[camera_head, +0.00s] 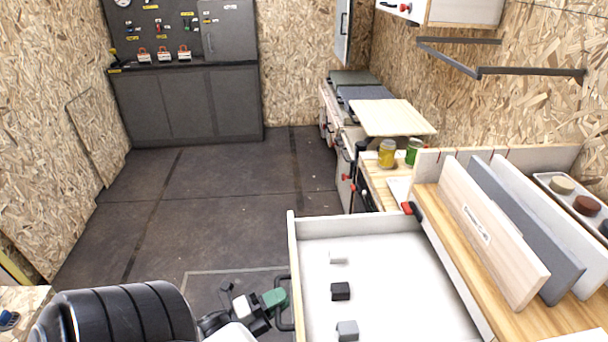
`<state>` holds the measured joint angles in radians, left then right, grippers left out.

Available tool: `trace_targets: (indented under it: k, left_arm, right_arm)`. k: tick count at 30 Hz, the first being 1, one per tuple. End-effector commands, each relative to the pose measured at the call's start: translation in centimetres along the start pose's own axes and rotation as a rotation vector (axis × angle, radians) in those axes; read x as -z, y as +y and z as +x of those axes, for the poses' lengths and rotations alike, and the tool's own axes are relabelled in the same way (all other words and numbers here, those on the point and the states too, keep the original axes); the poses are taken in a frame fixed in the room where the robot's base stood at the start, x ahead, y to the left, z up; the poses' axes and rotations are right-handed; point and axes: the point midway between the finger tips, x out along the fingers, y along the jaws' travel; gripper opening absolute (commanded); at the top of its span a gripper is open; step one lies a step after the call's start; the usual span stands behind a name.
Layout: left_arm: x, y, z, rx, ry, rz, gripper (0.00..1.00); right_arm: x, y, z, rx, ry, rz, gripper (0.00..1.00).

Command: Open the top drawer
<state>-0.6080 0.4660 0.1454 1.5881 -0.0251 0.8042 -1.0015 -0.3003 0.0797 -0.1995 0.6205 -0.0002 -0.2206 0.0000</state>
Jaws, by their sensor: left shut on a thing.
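The top drawer (293,240) stands pulled out from the wooden-topped bench at the right, and its white inside shows. A white block (338,257), a black block (340,291) and a grey block (347,330) lie on its floor. The drawer's dark bar handle (284,318) is on its left-facing front. My left gripper (276,299), with green fingertips, is shut on this handle from the left. Part of the handle is hidden behind the fingers. My right gripper is not in view. The near end of the drawer is cut off by the frame.
Panels (487,238) stand upright on the bench, beside a tray (545,179) of round pieces. Two jars (387,155) stand farther back. Dark cabinets (188,104) line the far wall. The dark floor left of the drawer is clear.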

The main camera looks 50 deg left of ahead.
Motion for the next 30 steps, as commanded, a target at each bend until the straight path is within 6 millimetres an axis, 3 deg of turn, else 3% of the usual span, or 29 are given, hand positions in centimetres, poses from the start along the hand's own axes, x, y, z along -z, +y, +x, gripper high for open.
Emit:
trace_targets:
  k: [7, 21, 22, 23, 30]
  left_arm:
    - [-0.8, -0.3, -2.1, -0.003, -0.003, -0.001, 0.0]
    - [-1.0, -0.4, -2.4, -0.002, -0.003, -0.001, 0.0]
    - [-1.0, -0.4, -2.4, -0.002, -0.003, -0.001, 0.19]
    - [-1.0, -0.4, -2.4, -0.002, -0.003, -0.001, 0.24]
    - [-1.0, -0.4, -2.4, -0.001, -0.002, -0.001, 0.25]
  right_arm:
    - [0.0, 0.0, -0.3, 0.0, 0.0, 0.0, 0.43]
    - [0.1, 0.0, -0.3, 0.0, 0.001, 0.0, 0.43]
    - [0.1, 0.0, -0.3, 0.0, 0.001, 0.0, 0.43]
    - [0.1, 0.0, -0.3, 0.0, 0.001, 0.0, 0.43]
    - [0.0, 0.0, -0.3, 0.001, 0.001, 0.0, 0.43]
